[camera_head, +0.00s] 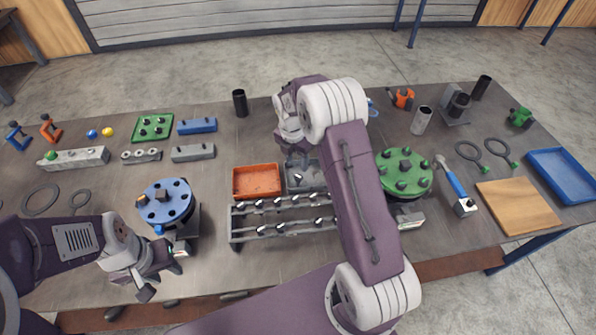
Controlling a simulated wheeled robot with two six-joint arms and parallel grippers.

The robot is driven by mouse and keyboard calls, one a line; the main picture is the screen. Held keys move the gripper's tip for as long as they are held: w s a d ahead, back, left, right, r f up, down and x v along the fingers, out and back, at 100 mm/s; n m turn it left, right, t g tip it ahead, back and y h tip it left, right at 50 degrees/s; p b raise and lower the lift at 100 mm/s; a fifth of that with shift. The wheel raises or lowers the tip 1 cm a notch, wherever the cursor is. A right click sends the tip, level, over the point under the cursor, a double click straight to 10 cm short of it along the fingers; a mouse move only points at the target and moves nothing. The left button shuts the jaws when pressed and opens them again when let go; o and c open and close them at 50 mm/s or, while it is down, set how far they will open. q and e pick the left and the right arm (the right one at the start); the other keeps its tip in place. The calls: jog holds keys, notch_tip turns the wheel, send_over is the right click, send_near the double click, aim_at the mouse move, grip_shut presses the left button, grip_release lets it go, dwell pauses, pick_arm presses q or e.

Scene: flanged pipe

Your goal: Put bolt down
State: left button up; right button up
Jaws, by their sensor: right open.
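My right gripper (297,159) is open and points down over the grey tray (317,187) at the table's middle. A small bolt (298,178) seems to lie in this tray, just below the fingers. The arm hides the tray's right side. More bolts (262,203) stand in rows on a metal rack (233,224) in front of the trays. My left gripper (165,273) is at the front left, its fingers apart and nothing seen between them. It is near the blue round flange (166,203) on its stand.
An orange tray (257,182) adjoins the grey tray on the left. A green round flange (404,174) stands right of my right arm. A black cylinder (240,103) stands behind.

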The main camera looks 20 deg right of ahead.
notch_tip(320, 180, up, 4)
jog(key=s+a+m, duration=0.3)
jog(key=s+m, duration=0.8)
jog(key=m, duration=0.1)
jog(key=s+a+m+y, duration=0.1)
jog(key=s+a+m, duration=0.2)
jog(key=s+m, duration=0.8)
jog(key=shift+s+m, duration=0.15)
jog(key=shift+m, duration=0.55)
